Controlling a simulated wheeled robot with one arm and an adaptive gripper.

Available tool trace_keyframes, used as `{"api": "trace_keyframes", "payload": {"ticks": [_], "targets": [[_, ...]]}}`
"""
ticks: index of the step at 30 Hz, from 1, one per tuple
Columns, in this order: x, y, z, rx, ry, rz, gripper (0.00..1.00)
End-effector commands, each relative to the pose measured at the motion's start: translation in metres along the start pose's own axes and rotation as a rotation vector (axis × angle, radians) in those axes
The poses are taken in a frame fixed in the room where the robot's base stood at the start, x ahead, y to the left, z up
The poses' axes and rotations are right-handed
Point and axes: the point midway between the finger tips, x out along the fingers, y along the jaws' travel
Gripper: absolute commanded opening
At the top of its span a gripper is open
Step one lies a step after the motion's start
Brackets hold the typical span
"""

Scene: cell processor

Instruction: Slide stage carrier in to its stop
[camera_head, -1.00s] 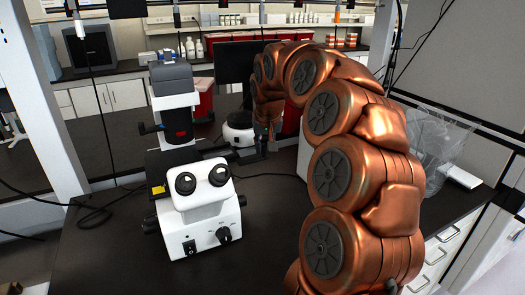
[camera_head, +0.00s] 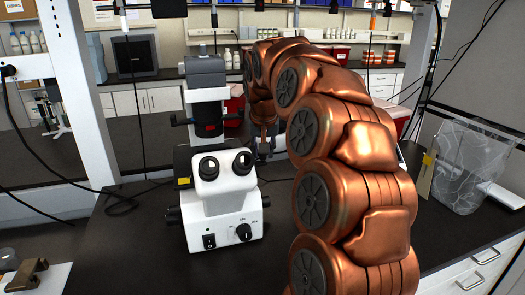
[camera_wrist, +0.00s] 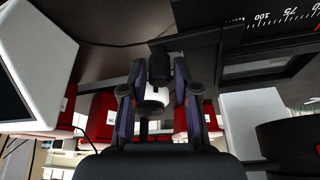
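The white microscope (camera_head: 221,200) stands on the dark bench, with its black stage (camera_head: 181,160) partly hidden behind the eyepieces. I cannot make out the stage carrier as a separate part in the head view. My gripper (camera_head: 265,150) is just right of the microscope at stage height, small and partly hidden by my arm. In the wrist view my gripper (camera_wrist: 158,68) has its two fingers apart, with a dark knob-like part (camera_wrist: 159,62) between or just beyond the tips. Gaps show on both sides of it. A black part with a white number scale (camera_wrist: 285,18) is at upper right.
A clear bin (camera_head: 468,165) stands on the bench at right. A metal-and-black fixture (camera_head: 28,275) is at the lower left. A white-edged screen (camera_wrist: 35,65) is left of my gripper in the wrist view. Bench left of the microscope is mostly clear, apart from cables.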

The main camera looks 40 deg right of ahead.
Motion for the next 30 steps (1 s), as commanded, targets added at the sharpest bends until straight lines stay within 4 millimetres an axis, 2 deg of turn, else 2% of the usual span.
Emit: {"api": "trace_keyframes", "payload": {"ticks": [4, 12, 16, 20, 30], "targets": [[0.001, -0.001, 0.0, -0.002, -0.001, 0.0, 0.46], [0.0, -0.001, 0.001, -0.002, -0.001, 0.0, 0.46], [-0.007, -0.001, 0.0, -0.002, 0.001, 0.0, 0.46], [-0.024, -0.001, 0.0, -0.002, 0.0, 0.0, 0.46], [-0.085, -0.001, -0.001, -0.001, 0.002, 0.0, 0.46]]}}
